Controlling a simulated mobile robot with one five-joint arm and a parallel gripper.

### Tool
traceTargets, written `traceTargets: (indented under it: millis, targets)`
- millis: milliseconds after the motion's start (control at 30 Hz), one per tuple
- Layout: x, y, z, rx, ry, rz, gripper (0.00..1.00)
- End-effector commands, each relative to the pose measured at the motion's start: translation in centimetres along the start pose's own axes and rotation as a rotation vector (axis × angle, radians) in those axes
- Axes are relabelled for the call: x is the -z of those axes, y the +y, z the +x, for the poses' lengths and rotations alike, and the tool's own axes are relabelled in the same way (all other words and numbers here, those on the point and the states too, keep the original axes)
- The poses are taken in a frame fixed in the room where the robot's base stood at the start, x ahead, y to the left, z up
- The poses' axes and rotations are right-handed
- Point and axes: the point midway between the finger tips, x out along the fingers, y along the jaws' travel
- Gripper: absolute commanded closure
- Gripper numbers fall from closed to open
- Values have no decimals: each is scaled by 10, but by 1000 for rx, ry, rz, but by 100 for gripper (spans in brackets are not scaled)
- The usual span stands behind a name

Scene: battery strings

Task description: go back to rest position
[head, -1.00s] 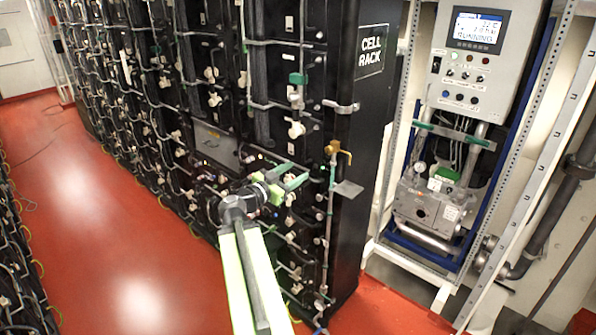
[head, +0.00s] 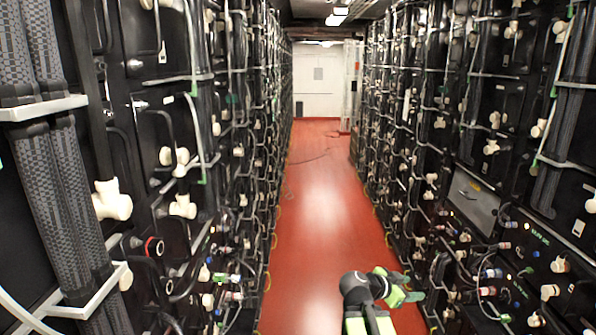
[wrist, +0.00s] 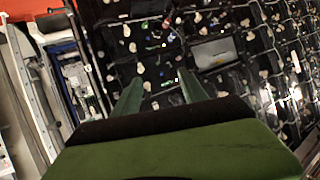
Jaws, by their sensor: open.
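My gripper (head: 408,289) shows at the bottom of the head view, right of centre, over the red aisle floor. Its green fingers point to the right, towards the right-hand battery rack (head: 470,150). In the wrist view my gripper (wrist: 160,88) has its two green fingers spread apart with nothing between them. Beyond them the dark rack face (wrist: 215,30) fills the upper right. Whether the fingertips touch the rack cannot be told from the head view, but no contact shows.
Black battery racks line both sides; the left rack (head: 130,150) stands close, with white valves and cables sticking out. The red floor (head: 320,220) between them is mostly clear, with a cable (head: 308,160) farther down. A white wall (head: 318,80) closes the far end.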

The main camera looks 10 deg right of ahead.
Motion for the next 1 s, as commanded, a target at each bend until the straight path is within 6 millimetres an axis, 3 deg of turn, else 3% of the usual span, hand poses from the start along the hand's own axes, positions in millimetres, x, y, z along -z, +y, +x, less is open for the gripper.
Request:
traceTargets:
  millis: [33, 100, 167, 300, 367, 500, 567, 700, 933, 1000]
  targets:
    - [-53, -9, -10, 21, -83, -62, 50]
    - [-109, -18, -33, 48, -210, -170, 50]
    - [-156, -22, -55, 77, -326, -281, 50]
    - [-258, -19, -119, 196, -629, -608, 50]
    - [-291, -11, -151, 288, -781, -785, 50]
    - [-320, 6, -203, 533, -1013, -1116, 50]
    - [-324, 11, -212, 609, -1042, -1213, 50]
    - [-324, 14, -214, 679, -1030, -1332, 50]
    - [-324, 14, -213, 685, -1025, -1340, 50]
    - [-324, 14, -212, 684, -1025, -1339, 57]
